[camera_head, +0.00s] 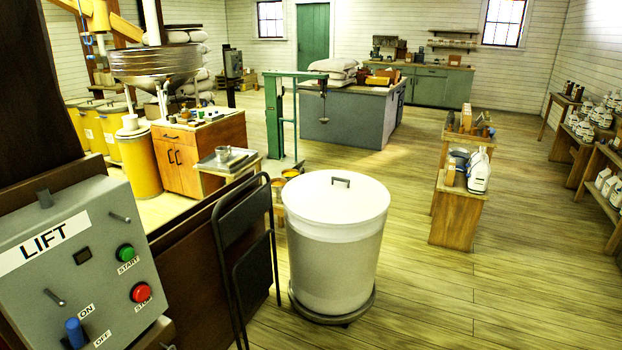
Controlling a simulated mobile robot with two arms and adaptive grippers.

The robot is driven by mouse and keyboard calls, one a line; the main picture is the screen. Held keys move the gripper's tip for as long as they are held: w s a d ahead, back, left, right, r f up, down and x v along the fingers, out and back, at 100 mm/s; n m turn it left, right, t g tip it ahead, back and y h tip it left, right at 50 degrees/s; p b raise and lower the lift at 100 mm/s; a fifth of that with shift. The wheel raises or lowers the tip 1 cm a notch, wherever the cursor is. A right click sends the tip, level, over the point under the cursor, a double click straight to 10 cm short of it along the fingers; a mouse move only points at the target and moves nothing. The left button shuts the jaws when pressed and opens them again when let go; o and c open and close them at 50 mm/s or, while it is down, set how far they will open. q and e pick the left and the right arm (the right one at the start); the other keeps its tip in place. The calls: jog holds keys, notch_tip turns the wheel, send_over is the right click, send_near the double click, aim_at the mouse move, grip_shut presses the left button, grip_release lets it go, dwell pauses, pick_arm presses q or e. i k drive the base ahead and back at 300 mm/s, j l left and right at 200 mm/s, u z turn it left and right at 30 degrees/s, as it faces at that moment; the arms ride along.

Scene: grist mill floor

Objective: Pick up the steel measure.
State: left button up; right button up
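A small grey metal cup (222,153), which looks like the steel measure, stands upright on a shallow metal tray (240,158). The tray lies on a small wooden stand (212,183) left of the middle, in front of an orange wooden cabinet (178,160). The cup is small in the picture, so its handle and contents cannot be made out. Neither of my grippers shows in the head view.
A white lidded bin (335,245) on a round base and a folded black chair (247,255) stand in the near middle. A grey LIFT control box (75,265) fills the near left. A green post frame (272,115) stands behind the stand. Open plank floor lies right of the bin.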

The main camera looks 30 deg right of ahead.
aim_at(281, 191)
jog(key=i+l+z, duration=0.45)
jog(key=i, duration=0.65)
jog(key=i+z, duration=0.4)
jog(key=i, duration=0.75)
